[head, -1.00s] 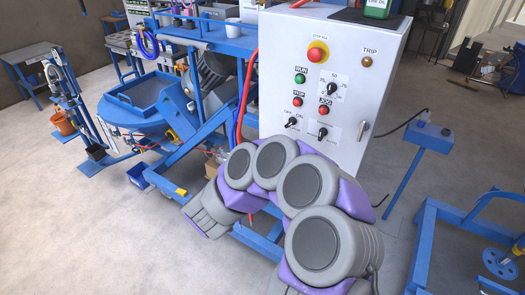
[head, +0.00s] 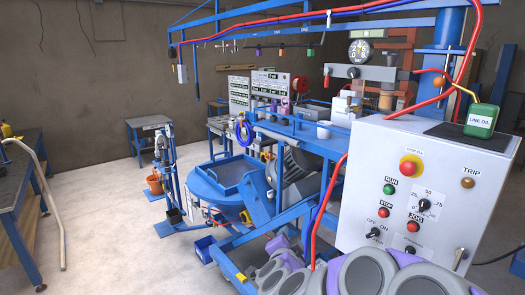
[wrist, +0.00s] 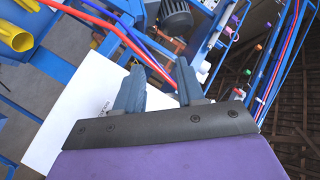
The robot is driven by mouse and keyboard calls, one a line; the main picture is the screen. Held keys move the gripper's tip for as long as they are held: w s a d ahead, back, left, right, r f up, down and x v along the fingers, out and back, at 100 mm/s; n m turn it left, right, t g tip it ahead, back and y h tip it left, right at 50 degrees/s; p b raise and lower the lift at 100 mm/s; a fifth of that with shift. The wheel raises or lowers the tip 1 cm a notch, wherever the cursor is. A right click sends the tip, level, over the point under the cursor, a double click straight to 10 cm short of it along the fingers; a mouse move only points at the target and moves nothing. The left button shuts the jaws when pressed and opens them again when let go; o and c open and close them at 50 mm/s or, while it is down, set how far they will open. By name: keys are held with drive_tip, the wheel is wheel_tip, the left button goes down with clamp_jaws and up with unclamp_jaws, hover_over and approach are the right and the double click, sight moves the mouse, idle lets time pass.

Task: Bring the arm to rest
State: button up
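My arm, grey with purple joints, shows folded along the bottom of the head view in front of the control cabinet (head: 400,180). My gripper (wrist: 160,67) shows in the wrist view with its two grey-blue fingers apart and nothing between them. In the head view the gripper end cannot be made out clearly. The white cabinet carries a red stop button (head: 410,168), a green run button (head: 389,189), a dial (head: 424,204) and a trip lamp (head: 467,183). My arm hides the cabinet's lower part. In the wrist view a white panel (wrist: 82,112) lies behind the fingers.
A green oil can (head: 481,120) stands on the cabinet top. The blue mixer frame (head: 240,262) stands left of the cabinet, with red hoses close by. A bench (head: 15,190) is at the far left. Bare floor (head: 115,225) lies between the bench and the mixer.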

drive_tip(key=s+a+r+n+g+y, duration=0.2)
drive_tip(key=s+a+n+y, duration=0.2)
drive_tip(key=a+n+y, duration=0.15)
drive_tip(key=s+a+f+n+g+y, duration=0.1)
drive_tip(key=s+n+g, duration=0.1)
drive_tip(key=s, duration=0.4)
drive_tip(key=s+a+f+n+g+y, duration=0.2)
drive_tip(key=s+n+g, duration=0.1)
drive_tip(key=s, duration=0.2)
drive_tip(key=s+d+f+g+h, duration=0.1)
drive_tip(key=s+d+g, duration=0.2)
drive_tip(key=s, duration=0.6)
drive_tip(key=s+d+f+n+g+h, duration=0.1)
drive_tip(key=s+d+g+h, duration=0.1)
drive_tip(key=s+d, duration=0.5)
drive_tip(key=s+d+f+g+h, duration=0.2)
drive_tip(key=s+d+g, duration=0.2)
drive_tip(key=s, duration=0.9)
drive_tip(key=shift+d+n+g, duration=0.35)
drive_tip(key=shift+d+g, duration=0.05)
drive_tip(key=shift+d, duration=0.2)
drive_tip(key=shift+h, duration=0.25)
